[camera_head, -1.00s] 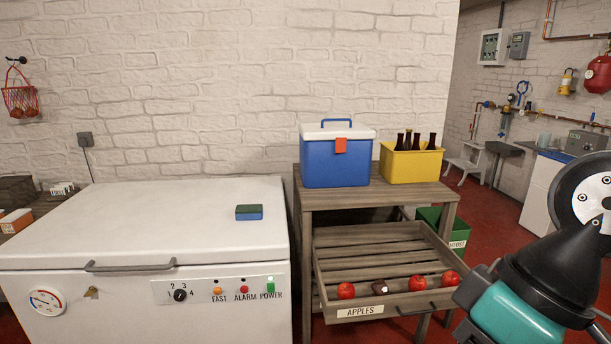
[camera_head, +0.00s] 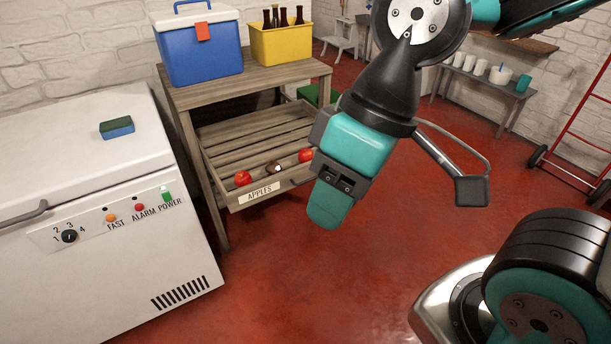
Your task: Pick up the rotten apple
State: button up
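The rotten apple (camera_head: 273,168), small and dark brown with a pale patch, lies near the front board of the slatted wooden drawer marked APPLES (camera_head: 233,195). A red apple (camera_head: 242,178) lies to its left and another red apple (camera_head: 306,155) to its right, beside my gripper. My gripper (camera_head: 328,216) hangs pointing down, right of the rotten apple in the picture and apart from it. Its teal end is seen from one side, so its opening cannot be made out. My gripper and arm hide the right end of the drawer.
A wooden table (camera_head: 262,82) above the drawer carries a blue cooler (camera_head: 200,55) and a yellow crate of bottles (camera_head: 288,45). A white chest freezer (camera_head: 120,225) with a sponge (camera_head: 116,128) stands left. Red floor (camera_head: 300,280) is open in front.

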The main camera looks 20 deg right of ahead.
aim_at(273, 167)
jog(key=u, duration=0.2)
jog(key=i, duration=1.45)
jog(key=z, duration=0.6)
